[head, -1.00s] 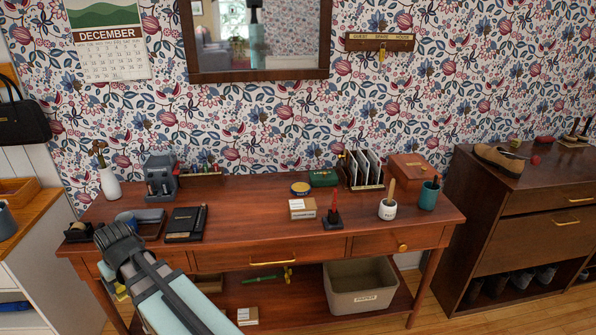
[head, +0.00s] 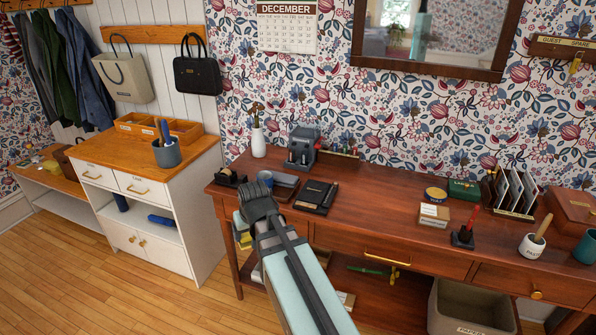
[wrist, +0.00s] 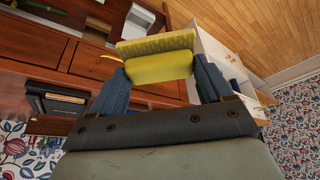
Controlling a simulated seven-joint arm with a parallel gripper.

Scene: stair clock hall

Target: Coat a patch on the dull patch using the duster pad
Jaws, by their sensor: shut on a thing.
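My gripper (wrist: 160,72) is shut on the duster pad (wrist: 158,48), a yellow, flat, oblong pad held between two blue fingers in the wrist view. In the head view, a small part of the yellow pad (head: 244,238) shows beside my arm, low at the left front of the wooden desk (head: 352,215). My fingertips are mostly hidden there behind my wrist. I cannot make out the dull patch in either view. In the wrist view the pad appears apart from any surface.
The desk holds a tape dispenser (head: 230,178), a black notebook (head: 316,195), a stamp holder (head: 463,236) and a white pot (head: 531,246). A white cabinet (head: 160,210) with a pen cup (head: 167,153) stands left. Wooden floor (head: 110,290) is clear in front of it.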

